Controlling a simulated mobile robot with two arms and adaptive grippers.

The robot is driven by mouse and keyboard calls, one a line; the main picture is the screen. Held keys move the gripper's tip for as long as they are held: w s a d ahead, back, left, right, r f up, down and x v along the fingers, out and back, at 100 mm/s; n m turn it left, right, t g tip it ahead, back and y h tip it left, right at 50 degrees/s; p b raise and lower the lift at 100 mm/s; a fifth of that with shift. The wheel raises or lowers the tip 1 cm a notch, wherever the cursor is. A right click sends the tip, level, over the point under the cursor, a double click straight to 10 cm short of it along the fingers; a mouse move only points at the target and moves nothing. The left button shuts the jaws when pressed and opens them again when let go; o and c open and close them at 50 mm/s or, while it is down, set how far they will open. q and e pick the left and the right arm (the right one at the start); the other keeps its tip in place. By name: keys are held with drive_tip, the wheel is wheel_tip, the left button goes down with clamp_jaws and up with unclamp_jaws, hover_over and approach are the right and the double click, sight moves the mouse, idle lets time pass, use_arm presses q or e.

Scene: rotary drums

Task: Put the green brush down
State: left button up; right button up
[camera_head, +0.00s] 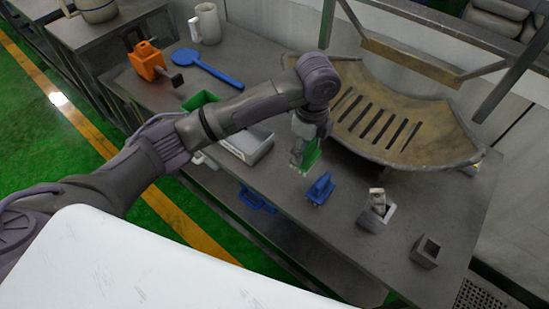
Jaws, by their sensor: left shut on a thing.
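The green brush (312,155) is in the head camera view, right of the middle, at the lower end of my left arm. My left gripper (304,150) points down and is shut on it. Only part of the brush shows; the gripper covers the rest. It is over the grey metal table (335,235), and I cannot tell whether it touches the top. My right gripper is not in view.
A blue object (320,188) stands close in front of the brush. Two small metal holders (371,221) (428,251) are to the right. A curved slotted metal piece (425,135) lies behind. A grey box (248,146) is left. Bare tabletop shows between the blue object and holders.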

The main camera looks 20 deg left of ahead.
use_arm(q)
drive_tip(key=a+f+p, duration=0.1)
drive_tip(key=a+f, duration=0.1)
drive_tip(key=a+f+p, duration=0.1)
drive_tip(key=a+f, duration=0.2)
drive_tip(key=w+a+f, duration=0.1)
drive_tip(key=a+f, duration=0.1)
drive_tip(key=f, duration=0.1)
drive_tip(key=shift+a+p, duration=0.25)
drive_tip(key=shift+p, duration=0.15)
drive_tip(key=shift+f, duration=0.2)
drive_tip(key=shift+f, duration=0.2)
drive_tip(key=o, duration=1.1)
